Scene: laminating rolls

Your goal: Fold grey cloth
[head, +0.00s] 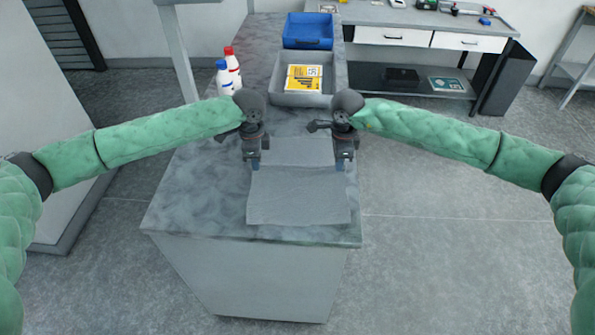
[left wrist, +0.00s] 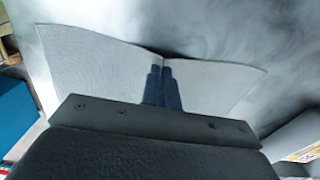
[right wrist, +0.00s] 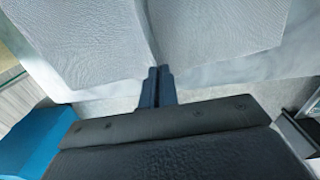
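A grey cloth (head: 299,193) lies on the near part of the counter, its near edge close to the counter's front edge. Its far part (head: 298,151) shows between my grippers, with a crease between the two parts. My left gripper (head: 255,166) is at the cloth's left side; its fingers are together with the cloth (left wrist: 100,68) pinched at them in the left wrist view. My right gripper (head: 341,164) is at the right side; its fingers are together at a crease in the cloth (right wrist: 215,35) in the right wrist view.
The grey counter (head: 190,195) is clear left of the cloth. Beyond the grippers stand a grey bin (head: 303,99) holding a yellow-and-white packet (head: 304,78), a blue bin (head: 307,31) and two white bottles (head: 229,72). A workbench (head: 420,20) stands at the back right.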

